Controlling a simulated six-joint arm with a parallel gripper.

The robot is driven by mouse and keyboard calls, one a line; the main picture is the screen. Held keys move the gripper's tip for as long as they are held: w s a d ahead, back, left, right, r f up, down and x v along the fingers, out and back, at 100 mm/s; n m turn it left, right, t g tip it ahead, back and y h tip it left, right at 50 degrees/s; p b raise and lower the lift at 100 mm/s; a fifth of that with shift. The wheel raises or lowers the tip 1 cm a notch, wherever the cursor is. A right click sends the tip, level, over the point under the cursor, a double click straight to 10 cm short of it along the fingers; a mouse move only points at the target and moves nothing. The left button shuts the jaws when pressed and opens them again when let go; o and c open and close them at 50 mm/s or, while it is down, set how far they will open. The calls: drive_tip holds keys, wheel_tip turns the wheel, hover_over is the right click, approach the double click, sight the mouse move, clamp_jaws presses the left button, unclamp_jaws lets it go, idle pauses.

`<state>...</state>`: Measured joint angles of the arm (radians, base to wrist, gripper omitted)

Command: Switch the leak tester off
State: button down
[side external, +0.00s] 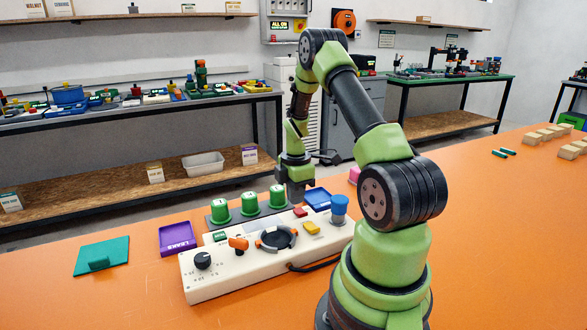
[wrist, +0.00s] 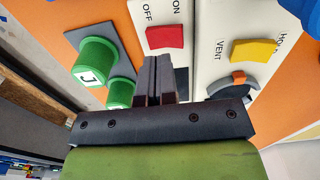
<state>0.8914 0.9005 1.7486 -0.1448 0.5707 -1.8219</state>
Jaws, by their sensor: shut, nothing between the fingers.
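The leak tester (side external: 215,285) is a long white box on the orange bench. Its red rocker switch (side external: 300,212) is near the back edge, and it also shows in the wrist view (wrist: 165,37) between OFF and ON labels. I cannot tell which side of the rocker is pressed. A yellow rocker (wrist: 253,50) marked VENT sits to its right. My gripper (wrist: 153,75) is shut and empty, its fingertips just below the red rocker in the wrist picture.
Green cylinders (side external: 249,203) stand on a dark plate behind the tester. Purple (side external: 177,238) and blue (side external: 317,199) trays lie close by.

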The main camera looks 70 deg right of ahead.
wheel_tip(320, 180, up, 12)
drive_tip(key=w+d, duration=0.1)
drive_tip(key=shift+w+d, duration=0.25)
drive_tip(key=w+a+r+m+t, duration=0.1)
drive_tip(key=a+r+m+t, duration=0.15)
drive_tip(key=a+r, duration=0.4)
drive_tip(key=w+a+r+m+t, duration=0.1)
drive_tip(key=a+r+m, duration=0.25)
drive_tip(key=a, duration=0.55)
drive_tip(key=s+a+r+m+t+y, duration=0.2)
drive_tip(key=s+a+r+m+t, duration=0.1)
drive_tip(key=s+a+m, duration=0.4)
drive_tip(key=s+a, duration=0.3)
drive_tip(key=a, duration=0.4)
drive_tip(key=shift+a+r+t, duration=0.15)
drive_tip(key=shift+a+t, duration=0.2)
drive_tip(key=shift+s, duration=0.1)
